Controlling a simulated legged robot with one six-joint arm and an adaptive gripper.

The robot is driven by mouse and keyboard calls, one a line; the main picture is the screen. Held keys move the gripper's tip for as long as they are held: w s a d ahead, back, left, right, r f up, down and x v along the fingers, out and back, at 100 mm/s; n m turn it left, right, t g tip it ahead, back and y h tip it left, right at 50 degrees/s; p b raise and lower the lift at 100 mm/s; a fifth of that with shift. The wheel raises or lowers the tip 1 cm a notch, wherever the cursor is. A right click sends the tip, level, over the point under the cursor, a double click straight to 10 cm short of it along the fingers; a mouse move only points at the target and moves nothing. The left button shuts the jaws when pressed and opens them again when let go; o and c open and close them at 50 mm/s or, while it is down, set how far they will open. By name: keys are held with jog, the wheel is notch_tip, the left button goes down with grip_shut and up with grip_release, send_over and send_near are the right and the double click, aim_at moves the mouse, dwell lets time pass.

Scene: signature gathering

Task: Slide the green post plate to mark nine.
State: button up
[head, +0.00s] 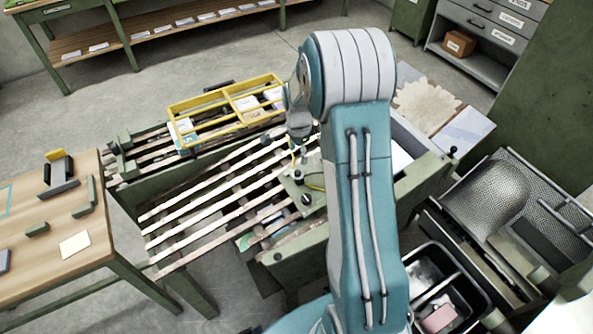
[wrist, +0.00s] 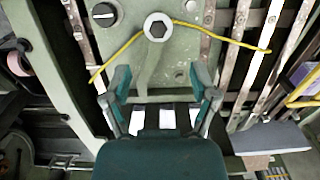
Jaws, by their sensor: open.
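The green post plate (wrist: 180,68) lies below my gripper in the wrist view. In the head view the plate (head: 290,188) sits at the right end of the slatted bed, partly hidden by my arm. My gripper (wrist: 160,82) is open and empty, its two fingers spread apart over the plate's near edge, with the post ahead of them. Whether the fingers touch the plate cannot be told. No mark nine is readable in either view.
Pale slats (head: 205,200) run left of the plate. A yellow divided tray (head: 228,107) stands behind them. A wooden bench (head: 70,240) is at left. A wire-mesh tray (head: 505,200) and a black bin (head: 440,285) crowd the right.

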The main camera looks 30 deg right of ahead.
aim_at(297, 172)
jog(key=shift+a+f, duration=0.15)
jog(key=shift+f, duration=0.25)
notch_tip(297, 172, down, 10)
jog(key=shift+r, duration=0.1)
jog(key=shift+a, duration=0.1)
grip_shut()
